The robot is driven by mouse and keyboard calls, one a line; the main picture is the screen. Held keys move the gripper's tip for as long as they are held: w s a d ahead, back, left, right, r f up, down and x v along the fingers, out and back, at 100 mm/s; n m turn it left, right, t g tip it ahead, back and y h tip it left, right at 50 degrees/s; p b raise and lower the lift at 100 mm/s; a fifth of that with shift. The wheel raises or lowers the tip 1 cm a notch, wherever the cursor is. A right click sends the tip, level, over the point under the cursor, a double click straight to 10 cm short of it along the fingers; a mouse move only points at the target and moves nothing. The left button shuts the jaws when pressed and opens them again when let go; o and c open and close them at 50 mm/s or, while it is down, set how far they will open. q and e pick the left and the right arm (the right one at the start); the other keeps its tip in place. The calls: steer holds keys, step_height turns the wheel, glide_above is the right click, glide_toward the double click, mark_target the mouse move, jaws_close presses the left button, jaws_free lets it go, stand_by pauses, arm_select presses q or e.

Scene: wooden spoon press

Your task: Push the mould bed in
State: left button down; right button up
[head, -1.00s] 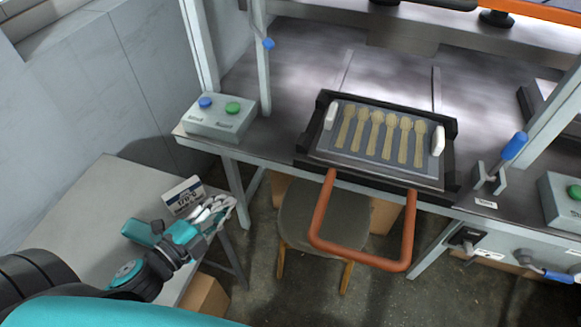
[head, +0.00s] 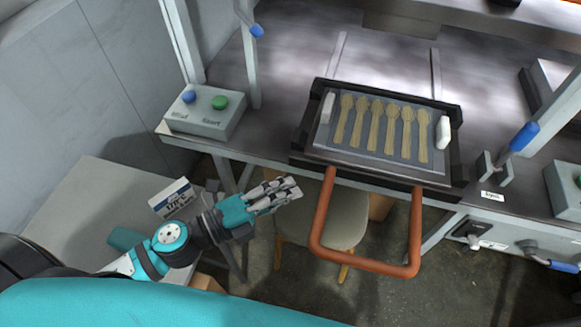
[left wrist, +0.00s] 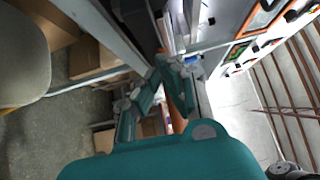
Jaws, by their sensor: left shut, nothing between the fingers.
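The mould bed (head: 375,172) is a black-framed tray on the steel press table, in the middle of the head view. Several wooden spoons (head: 390,118) lie in it, with a white block at each side. Its orange-red U-shaped handle (head: 368,265) sticks out over the table's front edge. My left gripper (head: 292,188) is shut and empty, left of the handle and apart from it, in front of the table edge. Its fingers also show in the left wrist view (left wrist: 168,72). My right gripper is not in view.
A grey control box (head: 205,122) with blue and green buttons sits at the table's left corner. A stool (head: 345,232) stands under the handle. A low side table (head: 90,205) with a temperature sign (head: 172,197) is at left. A blue-handled lever (head: 524,137) stands at right.

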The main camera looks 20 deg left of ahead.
mark_target(293, 160)
arm_select(q)
steer(key=w, duration=0.4)
steer(key=shift+p, duration=0.3)
steer(key=shift+w, duration=0.25)
steer(key=w+p, duration=0.1)
steer(key=w, duration=0.2)
steer(key=shift+w+r, duration=0.1)
steer(key=shift+w, duration=0.2)
steer(key=shift+w+f, duration=0.2)
steer(key=shift+w, duration=0.25)
steer(key=shift+s+a, duration=0.1)
steer(key=shift+s, duration=0.05)
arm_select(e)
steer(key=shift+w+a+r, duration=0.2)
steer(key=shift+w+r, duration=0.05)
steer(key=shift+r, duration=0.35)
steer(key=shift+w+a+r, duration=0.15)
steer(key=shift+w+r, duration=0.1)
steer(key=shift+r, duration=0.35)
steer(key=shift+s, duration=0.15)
